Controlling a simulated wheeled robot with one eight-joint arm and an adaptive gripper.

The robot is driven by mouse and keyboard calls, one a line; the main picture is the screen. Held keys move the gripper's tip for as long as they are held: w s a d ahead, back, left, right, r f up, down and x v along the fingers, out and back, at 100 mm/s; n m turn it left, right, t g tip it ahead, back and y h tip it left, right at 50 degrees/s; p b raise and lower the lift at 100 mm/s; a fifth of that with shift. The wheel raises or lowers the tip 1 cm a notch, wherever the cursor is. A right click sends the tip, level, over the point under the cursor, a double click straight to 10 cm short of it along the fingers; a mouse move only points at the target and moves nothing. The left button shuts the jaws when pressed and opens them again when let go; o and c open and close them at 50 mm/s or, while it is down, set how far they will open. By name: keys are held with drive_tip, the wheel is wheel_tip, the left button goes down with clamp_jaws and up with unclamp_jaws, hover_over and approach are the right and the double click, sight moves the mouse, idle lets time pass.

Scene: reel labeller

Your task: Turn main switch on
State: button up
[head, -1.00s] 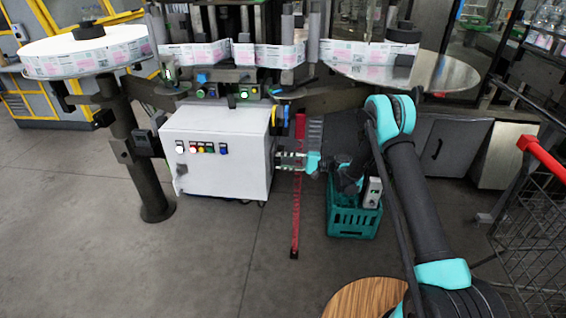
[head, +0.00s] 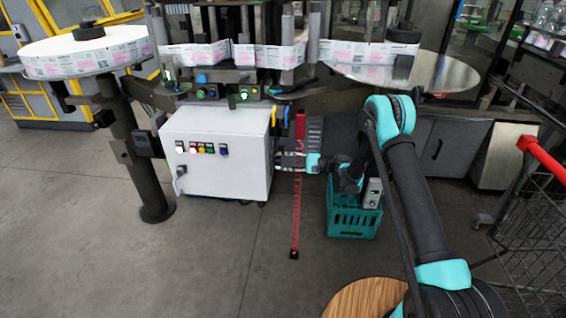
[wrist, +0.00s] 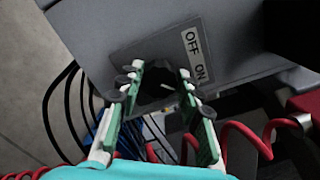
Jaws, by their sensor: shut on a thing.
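The main switch (wrist: 158,84) is a dark rotary knob on a grey plate on the cabinet side in the wrist view. A label (wrist: 196,56) beside it reads OFF and ON. My gripper (wrist: 163,80) has its two green-padded fingers on either side of the knob and is shut on it. The fingers hide part of the knob, and I cannot tell which word it points to. In the head view my gripper (head: 283,161) reaches the right side of the white control cabinet (head: 222,170); the switch is hidden there.
A teal crate (head: 354,218) stands on the floor below my arm. Black cables (wrist: 62,105) run beside the fingers. The floor in front of the cabinet is clear.

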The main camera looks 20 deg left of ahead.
drive_tip(key=o, duration=1.2)
drive_tip(key=shift+c, duration=0.2)
drive_tip(key=shift+d, duration=0.15)
drive_tip(key=v, duration=1.1)
drive_tip(key=shift+d, duration=0.4)
drive_tip(key=shift+f, duration=0.1)
